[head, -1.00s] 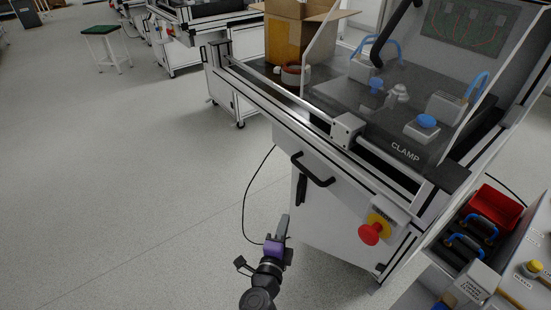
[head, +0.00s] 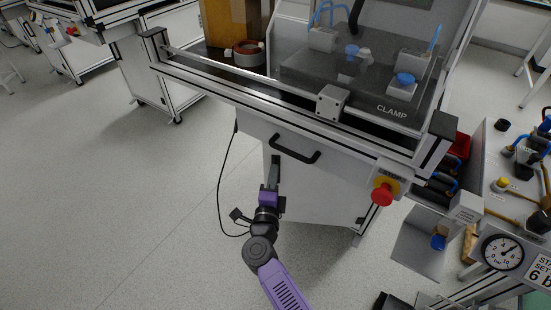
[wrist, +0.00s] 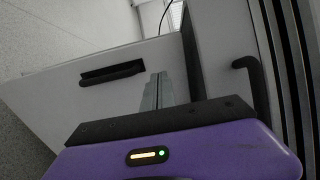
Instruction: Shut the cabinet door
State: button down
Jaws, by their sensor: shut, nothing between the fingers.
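The cabinet door (head: 322,200) is a white panel under the clamp station in the head view. It stands ajar, with its hinge side at the right. In the wrist view the door (wrist: 50,100) fills the left side, with a black bar handle (wrist: 112,72) and a dark gap beside it towards the cabinet. My gripper (head: 275,166) is in front of the door's left part in the head view. Its grey fingers (wrist: 157,92) are together and empty, pointing at the door area. I cannot tell whether they touch the door.
A drawer with a black handle (head: 296,152) is above the door. A red emergency button (head: 382,194) sticks out at the right. A black cable (head: 220,190) hangs to the floor at the left. A side bench with a gauge (head: 502,252) is at right.

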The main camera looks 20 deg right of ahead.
aim_at(277, 155)
jog(key=b+x, duration=0.2)
jog(key=x, duration=0.4)
jog(key=shift+d+f+b, duration=0.1)
jog(key=shift+b, duration=0.25)
jog(key=shift+b+x, duration=0.3)
jog(key=shift+x, duration=0.5)
